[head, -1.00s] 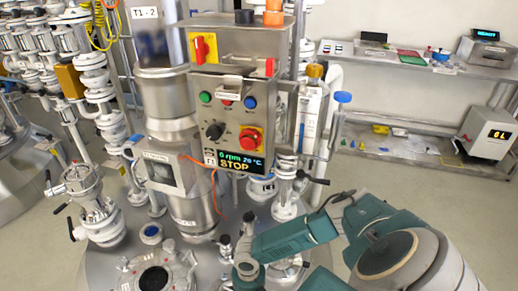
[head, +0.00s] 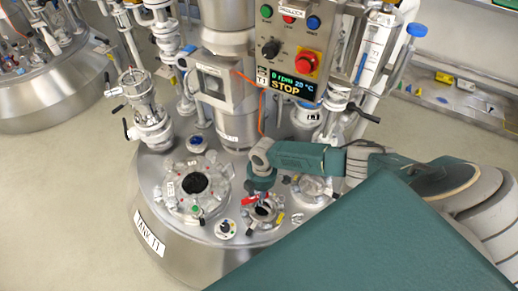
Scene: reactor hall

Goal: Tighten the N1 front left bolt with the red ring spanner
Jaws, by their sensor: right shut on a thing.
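My right gripper (head: 262,187) reaches in from the right and points down over the top of tank T1. It is shut on the red ring spanner (head: 249,200), of which a small red part shows below the gripper. The spanner is just above or at a small flanged nozzle (head: 264,213) with a dark opening. Its bolts are small and partly hidden by the gripper and spanner. I cannot read its label or tell whether the ring sits around a bolt. My left gripper is not in view.
A larger round port (head: 170,205) with a dark opening and clamps lies left of the nozzle. Another flange (head: 312,186) stands close on the right. The control box (head: 290,45), showing STOP, hangs behind. A valve assembly (head: 148,122) stands at the tank's left.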

